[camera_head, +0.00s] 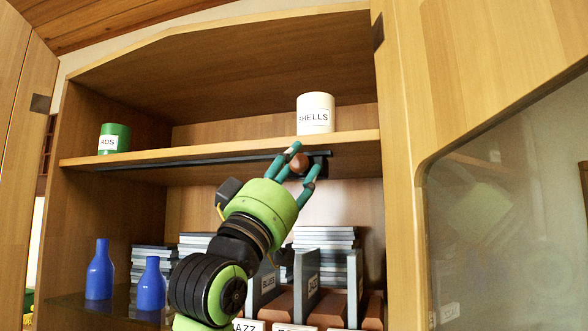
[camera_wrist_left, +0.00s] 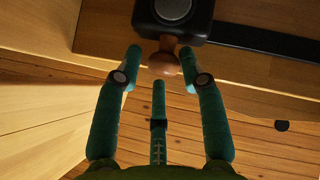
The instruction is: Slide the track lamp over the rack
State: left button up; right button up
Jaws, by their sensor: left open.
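The track lamp (camera_head: 322,160) is a dark block with a brown wooden knob (camera_head: 299,163), under the shelf at the right end of a black track (camera_head: 180,161). In the left wrist view the lamp (camera_wrist_left: 172,10) shows a round grey face, and its knob (camera_wrist_left: 163,62) hangs between my green fingers. My left gripper (camera_head: 304,158) is open with its fingers around the knob; I cannot tell if they touch it. The rack (camera_head: 307,285) with grey dividers and labels stands low on the right, below the lamp in the picture. My right gripper is not in view.
On the shelf (camera_head: 220,146) above stand a white SHELLS canister (camera_head: 315,113) and a green canister (camera_head: 114,138). Blue bottles (camera_head: 99,270) and stacked cases (camera_head: 153,262) stand below left. Open cabinet doors flank both sides. The track left of the lamp is clear.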

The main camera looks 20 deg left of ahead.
pick_arm(q)
jog(key=shift+s+a+f, duration=0.1)
jog(key=shift+f, duration=0.25)
jog(key=v, duration=1.1)
jog(key=shift+s, duration=0.3)
